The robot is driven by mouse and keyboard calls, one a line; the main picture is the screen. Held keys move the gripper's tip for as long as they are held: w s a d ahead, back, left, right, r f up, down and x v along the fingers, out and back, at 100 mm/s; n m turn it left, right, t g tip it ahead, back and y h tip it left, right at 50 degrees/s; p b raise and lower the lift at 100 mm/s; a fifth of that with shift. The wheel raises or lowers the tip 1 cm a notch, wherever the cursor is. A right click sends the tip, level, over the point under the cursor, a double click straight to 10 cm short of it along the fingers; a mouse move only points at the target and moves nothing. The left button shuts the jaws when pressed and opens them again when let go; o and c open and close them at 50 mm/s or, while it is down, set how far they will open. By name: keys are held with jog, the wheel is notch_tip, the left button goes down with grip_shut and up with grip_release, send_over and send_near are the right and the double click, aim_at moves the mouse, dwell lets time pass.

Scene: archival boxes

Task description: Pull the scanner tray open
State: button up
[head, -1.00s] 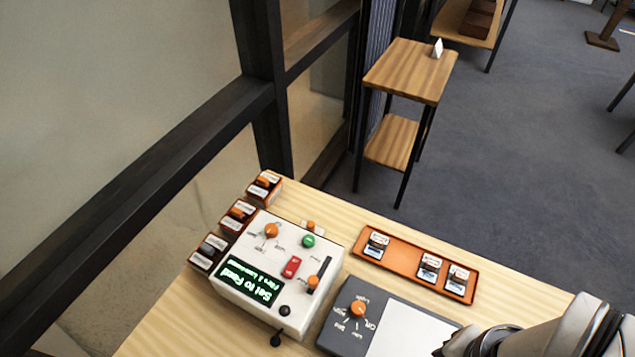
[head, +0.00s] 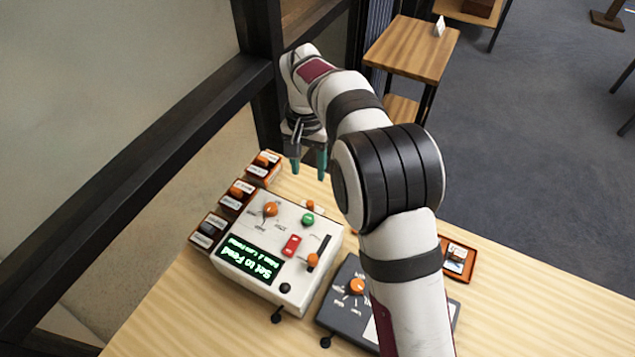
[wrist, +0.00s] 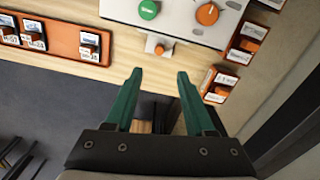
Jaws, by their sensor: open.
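A white box-shaped machine (head: 262,285) with a lit green-text display stands on the wooden table; its edge also shows in the wrist view (wrist: 175,12). A small orange knob on a pale tab (head: 310,204) sticks out from its far side; in the wrist view this knob (wrist: 158,47) lies just beyond my fingertips. I cannot tell for certain whether it belongs to the scanner tray. My gripper (head: 308,172) points down past the machine's far edge, open and empty. In the wrist view its green fingers (wrist: 159,73) are apart, with a gap to the knob.
Several small labelled boxes (head: 237,195) line the machine's left side. An orange tray (wrist: 65,37) with labelled blocks lies nearby, partly hidden by my arm in the head view. A grey device (head: 345,310) stands at front. A dark window frame (head: 250,85) borders the table's left.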

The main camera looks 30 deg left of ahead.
aim_at(310, 203)
notch_tip(310, 203, down, 12)
jog(key=shift+d+r, duration=0.1)
jog(key=shift+c, duration=0.2)
grip_shut()
